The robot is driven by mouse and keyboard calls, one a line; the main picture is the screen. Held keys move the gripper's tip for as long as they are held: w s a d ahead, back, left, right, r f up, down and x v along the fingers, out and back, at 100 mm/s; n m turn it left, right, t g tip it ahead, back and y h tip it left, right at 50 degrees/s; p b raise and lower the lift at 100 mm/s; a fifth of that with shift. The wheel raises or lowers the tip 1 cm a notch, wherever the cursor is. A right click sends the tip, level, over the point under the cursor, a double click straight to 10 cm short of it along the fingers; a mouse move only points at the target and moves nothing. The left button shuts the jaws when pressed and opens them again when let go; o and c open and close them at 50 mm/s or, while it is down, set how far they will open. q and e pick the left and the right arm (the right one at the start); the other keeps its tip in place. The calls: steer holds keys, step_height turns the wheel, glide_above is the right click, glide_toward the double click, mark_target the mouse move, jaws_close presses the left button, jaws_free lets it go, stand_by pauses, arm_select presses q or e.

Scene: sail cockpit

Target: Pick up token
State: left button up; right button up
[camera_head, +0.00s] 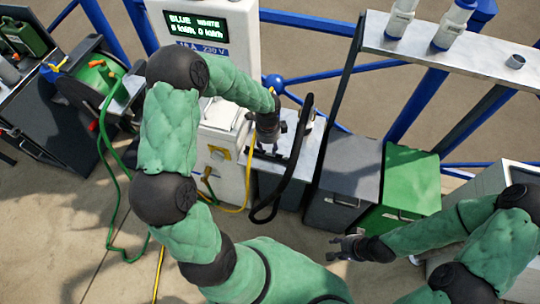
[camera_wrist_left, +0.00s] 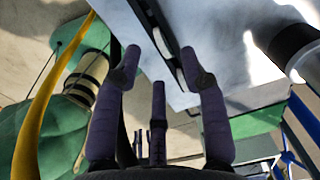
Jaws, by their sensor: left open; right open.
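My left gripper (camera_head: 292,148) points down over the small pale counter (camera_head: 307,163) beside the power pedestal (camera_head: 212,25). In the left wrist view my left gripper (camera_wrist_left: 160,54) is open, its fingertips apart on either side of a dark slotted strip on the white surface. Small pale edges (camera_wrist_left: 161,42) show in that strip between the fingertips; I cannot tell whether one is the token. No token can be made out clearly in the head view, where the gripper and a black hose hide part of the counter. My right gripper (camera_head: 348,246) is open and empty above the floor.
A black hose (camera_head: 301,150) loops over the counter, and a yellow cable (camera_wrist_left: 38,110) hangs close to my left gripper. A dark cylinder (camera_wrist_left: 290,46) stands at its right. Grey (camera_head: 345,180) and green (camera_head: 405,180) bins stand right of the counter. A green hose reel (camera_head: 97,78) is far left.

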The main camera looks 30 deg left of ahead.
mark_target(269, 153)
arm_select(q)
step_height(269, 153, down, 4)
steer(key=shift+w+f+b, duration=0.1)
steer(key=shift+b, duration=0.65)
jaws_close()
